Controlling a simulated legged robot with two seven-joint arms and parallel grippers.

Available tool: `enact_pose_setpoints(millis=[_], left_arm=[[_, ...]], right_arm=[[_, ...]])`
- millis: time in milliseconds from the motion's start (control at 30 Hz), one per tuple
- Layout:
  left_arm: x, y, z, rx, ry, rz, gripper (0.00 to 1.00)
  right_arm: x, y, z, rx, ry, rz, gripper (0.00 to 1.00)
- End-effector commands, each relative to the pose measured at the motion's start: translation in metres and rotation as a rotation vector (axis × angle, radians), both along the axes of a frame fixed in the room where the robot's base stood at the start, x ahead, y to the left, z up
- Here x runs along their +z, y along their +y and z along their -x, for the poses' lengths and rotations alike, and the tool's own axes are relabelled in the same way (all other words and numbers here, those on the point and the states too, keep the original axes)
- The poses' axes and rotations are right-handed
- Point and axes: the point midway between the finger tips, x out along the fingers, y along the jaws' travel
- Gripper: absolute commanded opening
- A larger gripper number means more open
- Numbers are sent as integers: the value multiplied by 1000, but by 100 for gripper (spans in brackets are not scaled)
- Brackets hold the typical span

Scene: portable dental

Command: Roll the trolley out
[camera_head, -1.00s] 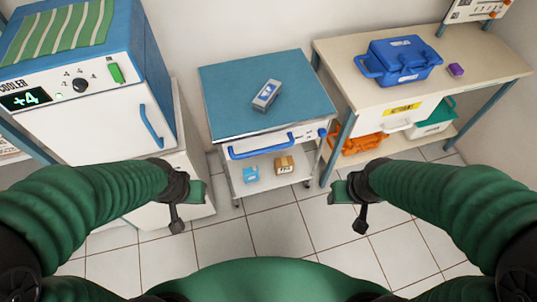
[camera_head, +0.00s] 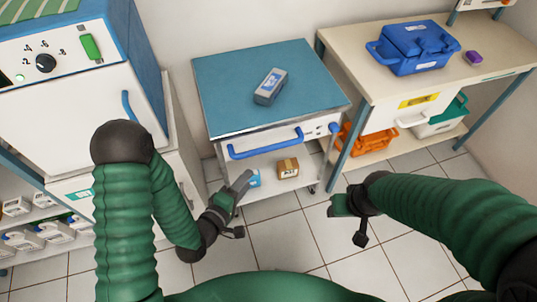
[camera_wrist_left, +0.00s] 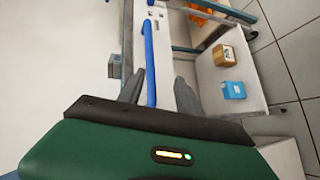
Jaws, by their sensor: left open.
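The trolley (camera_head: 215,90) has a blue top, a white front and an open lower shelf. Its blue handle bar (camera_head: 265,150) runs along the front below the top. My left gripper (camera_head: 241,184) is open, in front of the trolley and below the handle's left end, covering part of the lower shelf. In the left wrist view the handle (camera_wrist_left: 150,60) lines up between the spread fingers of my left gripper (camera_wrist_left: 158,92), apparently beyond them. No contact is visible. My right gripper (camera_head: 338,206) hangs right of the trolley, away from the handle; its jaw opening is unclear.
A grey-blue device (camera_head: 270,86) lies on the trolley top; a brown box (camera_head: 288,168) and a blue box (camera_head: 254,179) sit on its shelf. The cooler (camera_head: 75,95) stands left, a bench (camera_head: 372,95) close on the right. The tiled floor (camera_head: 290,240) in front is clear.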

Motion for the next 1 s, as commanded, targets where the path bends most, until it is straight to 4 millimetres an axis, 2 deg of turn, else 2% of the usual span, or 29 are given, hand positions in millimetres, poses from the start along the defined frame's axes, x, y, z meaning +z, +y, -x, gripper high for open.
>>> enact_pose_setpoints(millis=[33, 133, 267, 467, 567, 633, 800, 1000], left_arm=[[-9, -4, 4, 24, -6, 100, 41], [-2, -6, 7, 53, -25, 220, 41], [-2, -9, 2, 57, -35, 246, 41], [-12, -18, -20, 56, -40, 243, 41], [-12, -31, -43, 55, -39, 244, 41], [-9, -39, -60, 57, -35, 243, 41], [-16, -60, -99, 57, -34, 244, 41], [-21, -77, -132, 58, -32, 243, 41]], right_arm=[[-12, 0, 0, 0, 0, 0, 53], [-15, 0, 0, 0, 0, 0, 53], [-26, 0, 0, -1, -1, 0, 53], [-71, -1, 0, -1, 0, 0, 53], [-83, -1, 0, -1, 0, 0, 53], [-79, -1, 0, -1, 0, 0, 53], [-86, -1, 0, 0, -1, 0, 53], [-92, -1, 0, -1, -1, 0, 53]])
